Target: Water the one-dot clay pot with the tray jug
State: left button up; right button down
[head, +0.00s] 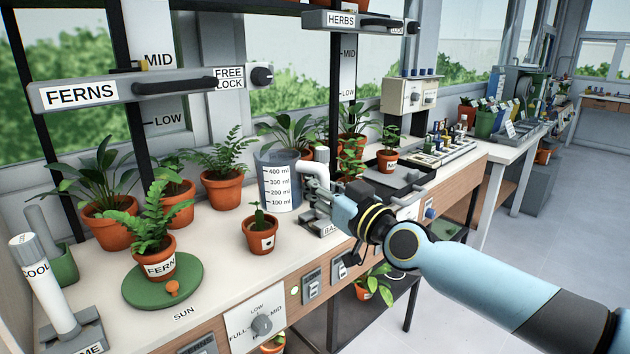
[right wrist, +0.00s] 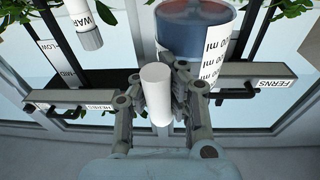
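The jug (head: 279,183) is a clear bluish cylinder with a millilitre scale and a white handle. My right gripper (head: 318,186) has its fingers on both sides of the white handle, which shows between them in the right wrist view (right wrist: 157,95). The jug's body (right wrist: 196,32) is just beyond the fingers and looks upright; I cannot tell whether its base touches the counter. A small clay pot (head: 262,242) with a little green plant and a dotted white label stands in front of the jug, to its lower left. The label seems to bear one dot. My left gripper is out of view.
A fern pot (head: 160,265) stands on a green disc (head: 190,283) at the left. Several potted plants line the back of the counter. A grey device (head: 322,229) lies beneath my right gripper, and a dark tray (head: 384,186) is behind it. The FERNS bar (head: 85,94) hangs above.

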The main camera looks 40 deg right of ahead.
jog(key=f+p, duration=0.1)
jog(key=f+g+p, duration=0.1)
jog(key=f, duration=0.1)
jog(key=f+n+g+p, duration=0.1)
jog(key=f, duration=0.1)
jog(key=shift+s+d+p, duration=0.15)
jog(key=shift+s+p, duration=0.1)
jog(key=shift+p, duration=0.05)
dwell(0.5)
jog(key=shift+r+g+p, duration=0.2)
jog(key=shift+g+p, duration=0.1)
jog(key=shift+p, duration=0.7)
jog(key=shift+s+r+n+g+p, duration=0.1)
jog(key=shift+r+n+g+p, duration=0.2)
jog(key=shift+p, duration=0.75)
